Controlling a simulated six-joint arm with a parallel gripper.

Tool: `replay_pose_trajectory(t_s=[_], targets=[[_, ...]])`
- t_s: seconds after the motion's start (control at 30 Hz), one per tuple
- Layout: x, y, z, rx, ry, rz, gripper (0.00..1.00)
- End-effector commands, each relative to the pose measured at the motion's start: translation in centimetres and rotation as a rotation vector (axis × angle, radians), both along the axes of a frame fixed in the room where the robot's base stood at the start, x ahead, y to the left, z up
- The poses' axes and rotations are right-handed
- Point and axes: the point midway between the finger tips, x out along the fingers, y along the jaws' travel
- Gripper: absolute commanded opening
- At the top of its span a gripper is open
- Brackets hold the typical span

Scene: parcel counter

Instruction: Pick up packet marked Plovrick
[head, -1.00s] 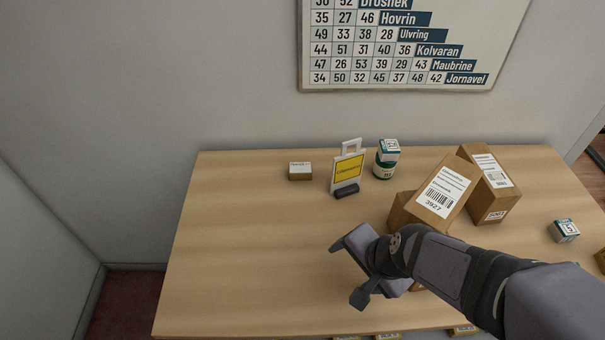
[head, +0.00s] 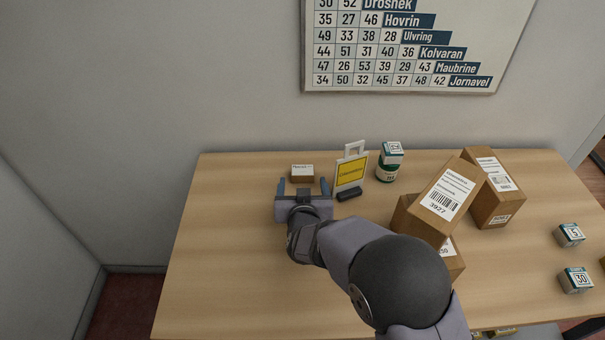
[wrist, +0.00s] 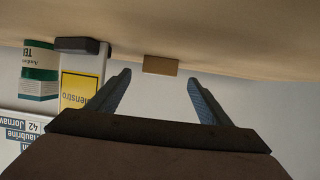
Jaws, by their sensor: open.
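A small brown packet (head: 302,179) with a white label on top lies at the back left of the table. Its print is too small to read surely, so I cannot tell whether it says Plovrick. My gripper (head: 303,184) is open and empty just in front of it, one finger towards each side. In the wrist view, which is upside down, the packet (wrist: 160,66) shows between and beyond the fingertips (wrist: 160,77), apart from them.
A white stand with a yellow sign (head: 351,171) is close right of my gripper. Large cartons (head: 448,203) and small boxes (head: 569,235) stand farther right. The table's left part (head: 225,240) is clear.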

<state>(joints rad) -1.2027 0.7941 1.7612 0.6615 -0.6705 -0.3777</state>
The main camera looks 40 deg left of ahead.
Motion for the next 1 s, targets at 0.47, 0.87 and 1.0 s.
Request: replay_pose_trajectory(t_s=[0.47,0.87,1.0], targets=[[1.5,1.4,-0.7,-0.001,0.001,0.0,0.73],[3.0,2.8,-1.1,-0.001,0.003,-0.002,0.73],[4.0,3.8,-1.5,-0.001,0.002,-0.001,0.73]])
